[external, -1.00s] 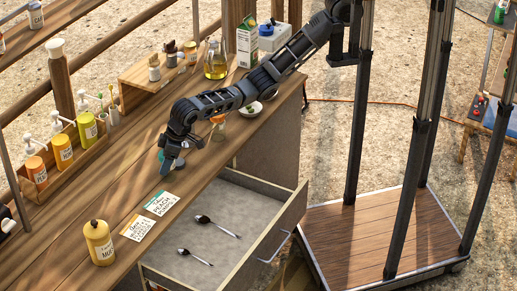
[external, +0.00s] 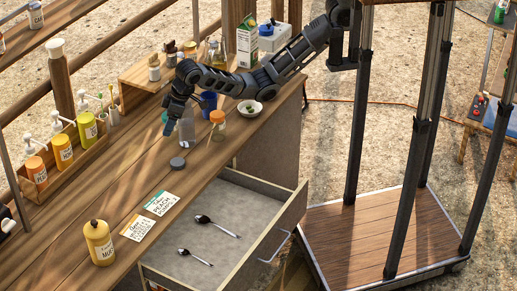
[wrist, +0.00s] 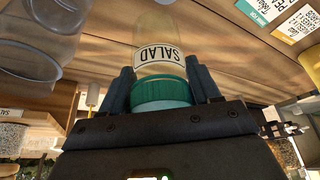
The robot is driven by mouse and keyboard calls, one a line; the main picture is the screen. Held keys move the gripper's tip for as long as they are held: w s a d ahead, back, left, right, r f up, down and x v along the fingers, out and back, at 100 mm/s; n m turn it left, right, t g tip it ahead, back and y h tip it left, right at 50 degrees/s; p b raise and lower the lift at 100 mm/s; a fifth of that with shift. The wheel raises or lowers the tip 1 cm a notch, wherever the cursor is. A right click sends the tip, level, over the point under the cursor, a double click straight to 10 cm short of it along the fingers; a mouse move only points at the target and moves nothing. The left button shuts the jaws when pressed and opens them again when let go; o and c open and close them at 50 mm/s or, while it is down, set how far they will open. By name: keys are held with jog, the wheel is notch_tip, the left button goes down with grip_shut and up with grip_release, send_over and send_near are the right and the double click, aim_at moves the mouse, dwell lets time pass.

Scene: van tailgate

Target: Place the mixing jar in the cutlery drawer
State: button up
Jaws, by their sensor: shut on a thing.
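My gripper (external: 168,128) is over the counter, pointing down, its fingers on both sides of a green lid (wrist: 160,92) in the wrist view. A clear lidless jar (external: 187,132) stands just right of my gripper and shows at the left in the wrist view (wrist: 42,35). No label tells which is the mixing jar. A grey disc like a lid (external: 178,162) lies in front. The cutlery drawer (external: 245,238) is open, with two spoons inside.
An orange-lidded jar (external: 217,122), a blue cup (external: 208,101) and a white bowl (external: 249,109) stand right of my gripper. Two cards (external: 162,202) and a mustard bottle (external: 99,243) lie nearer the front. The drawer has bare floor around the spoons.

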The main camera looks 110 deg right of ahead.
jog(key=s+a+r+n+y, duration=0.15)
jog(key=s+a, duration=0.25)
jog(key=a, duration=0.7)
jog(key=s+a+r+n, duration=0.1)
jog(key=s+a+n, duration=0.25)
jog(key=a, duration=0.65)
jog(key=s+a+n+g+y, duration=0.15)
jog(key=s+a+n, duration=0.25)
jog(key=s+a, duration=1.45)
jog(key=w+d+f+n+y, duration=0.15)
jog(key=w+d+f, duration=0.25)
jog(key=d+f, duration=0.65)
jog(key=w+d+f+n, duration=0.35)
jog(key=d+f, duration=0.35)
jog(key=d, duration=0.7)
jog(key=shift+g, duration=0.35)
jog(key=shift+w+d+f, duration=0.1)
jog(key=shift+d+f, duration=0.05)
jog(key=shift+f, duration=2.35)
jog(key=shift+w+d+f, duration=0.1)
jog(key=shift+f, duration=2.35)
